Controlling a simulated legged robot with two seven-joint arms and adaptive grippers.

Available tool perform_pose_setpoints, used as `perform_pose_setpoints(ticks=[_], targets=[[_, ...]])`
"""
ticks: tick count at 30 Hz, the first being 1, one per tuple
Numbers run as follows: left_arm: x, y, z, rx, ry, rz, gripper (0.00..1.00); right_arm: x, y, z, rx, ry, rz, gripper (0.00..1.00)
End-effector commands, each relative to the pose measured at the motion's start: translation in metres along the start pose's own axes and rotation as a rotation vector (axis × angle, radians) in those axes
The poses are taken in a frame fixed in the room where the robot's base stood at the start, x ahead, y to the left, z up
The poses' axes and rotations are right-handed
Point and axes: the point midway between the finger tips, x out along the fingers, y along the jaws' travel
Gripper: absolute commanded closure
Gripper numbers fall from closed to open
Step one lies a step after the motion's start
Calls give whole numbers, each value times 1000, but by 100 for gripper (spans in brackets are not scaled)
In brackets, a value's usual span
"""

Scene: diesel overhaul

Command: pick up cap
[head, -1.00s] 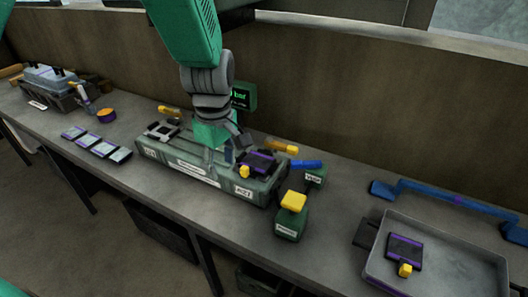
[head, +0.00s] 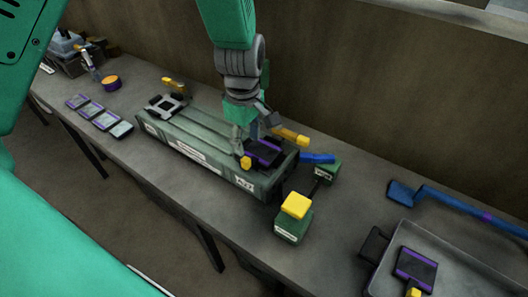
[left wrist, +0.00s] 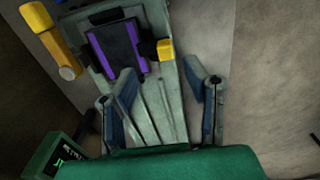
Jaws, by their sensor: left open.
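A dark cap-like piece with purple edges (head: 264,151) sits on the right end of a long green-grey block (head: 190,148). It has a yellow knob (head: 246,163) at its side. In the left wrist view the piece (left wrist: 117,48) lies beyond my fingers, with the yellow knob (left wrist: 165,50) to its right. My left gripper (head: 254,130) is just above and behind the piece, pointing down and partly covering it. Its fingers (left wrist: 160,78) are apart with nothing between them but the block top. I cannot tell whether a fingertip touches the piece. My right gripper is not in view.
A similar purple-edged piece (head: 416,267) lies in a grey tray (head: 455,262) at right. A yellow-topped green box (head: 294,226) stands before the block. Yellow handles (head: 290,136) and a blue bar (head: 318,158) are close by. Several flat plates (head: 100,113) lie at left.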

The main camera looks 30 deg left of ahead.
Motion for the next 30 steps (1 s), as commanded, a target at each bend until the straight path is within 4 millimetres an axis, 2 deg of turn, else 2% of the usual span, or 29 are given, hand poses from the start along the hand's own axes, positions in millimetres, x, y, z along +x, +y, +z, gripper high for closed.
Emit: perform_pose_setpoints(ticks=[1, 8, 17, 25, 26, 27, 29, 30], targets=[[7, 0, 0, 0, -1, -1, 59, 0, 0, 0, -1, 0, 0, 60], [21, -2, 4, 0, 4, 0, 59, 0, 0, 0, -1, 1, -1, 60], [62, -6, 4, 0, 6, -1, 59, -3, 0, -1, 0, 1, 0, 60], [66, -7, 0, 0, 2, 2, 59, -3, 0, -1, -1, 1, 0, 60], [66, -7, 0, 0, 2, 2, 62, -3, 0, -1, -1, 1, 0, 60], [66, -7, 0, 0, 2, 2, 76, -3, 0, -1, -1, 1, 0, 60], [66, -6, 0, 0, 2, 2, 97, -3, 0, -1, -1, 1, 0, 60], [66, -6, 1, 0, 3, 1, 100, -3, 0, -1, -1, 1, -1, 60]])
